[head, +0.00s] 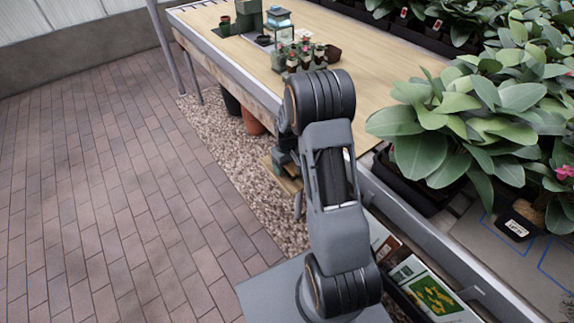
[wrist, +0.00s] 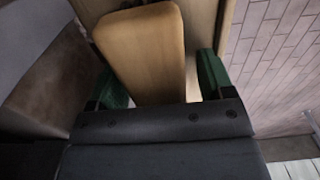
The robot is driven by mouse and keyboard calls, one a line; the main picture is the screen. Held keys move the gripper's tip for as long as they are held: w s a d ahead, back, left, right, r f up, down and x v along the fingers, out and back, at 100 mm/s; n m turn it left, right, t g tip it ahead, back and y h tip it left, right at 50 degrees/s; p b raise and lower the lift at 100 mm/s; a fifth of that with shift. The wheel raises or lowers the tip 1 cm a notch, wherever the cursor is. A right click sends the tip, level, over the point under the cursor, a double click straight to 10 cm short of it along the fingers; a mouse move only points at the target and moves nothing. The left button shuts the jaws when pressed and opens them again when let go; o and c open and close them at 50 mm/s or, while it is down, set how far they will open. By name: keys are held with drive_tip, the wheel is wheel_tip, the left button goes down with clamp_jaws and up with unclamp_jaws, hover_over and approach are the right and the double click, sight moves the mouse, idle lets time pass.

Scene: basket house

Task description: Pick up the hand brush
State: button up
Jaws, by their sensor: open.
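A light-brown wooden piece with a rounded end (wrist: 145,45), which looks like the hand brush, fills the middle of the wrist view. No bristles show. My gripper (wrist: 162,82) is open, with one green finger on each side of the wooden piece. There is a gap at the right finger; the left finger is close to the wood, and I cannot tell whether it touches. In the head view, my arm hides most of the gripper and I cannot make out the brush.
A long wooden-topped bench (head: 400,50) holds several small pots (head: 305,55). Large leafy plants (head: 440,130) crowd the right side. Seed packets (head: 430,295) stand in a low box beside my arm. The brick floor (head: 100,190) on the left is clear, with gravel (head: 225,165) along the bench.

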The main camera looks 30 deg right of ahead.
drive_tip(key=c, duration=1.1)
drive_tip(key=shift+o, duration=0.2)
drive_tip(key=shift+r, duration=0.1)
drive_tip(key=shift+r, duration=0.45)
wheel_tip(320, 180, up, 2)
drive_tip(key=shift+r+p, duration=0.2)
drive_tip(key=shift+p, duration=0.25)
drive_tip(key=s+r, duration=0.1)
drive_tip(key=r, duration=0.1)
drive_tip(key=s+r+p, duration=0.1)
drive_tip(key=s+r, duration=0.1)
drive_tip(key=s+a+r, duration=0.1)
drive_tip(key=s+r, duration=0.1)
drive_tip(key=shift+s+r+p, duration=0.15)
drive_tip(key=shift+r+p, duration=0.1)
drive_tip(key=shift+p, duration=0.15)
drive_tip(key=s+a+r+p, duration=0.1)
drive_tip(key=s+r, duration=0.2)
drive_tip(key=s, duration=0.5)
drive_tip(key=shift+s+a, duration=0.2)
drive_tip(key=shift+s, duration=0.05)
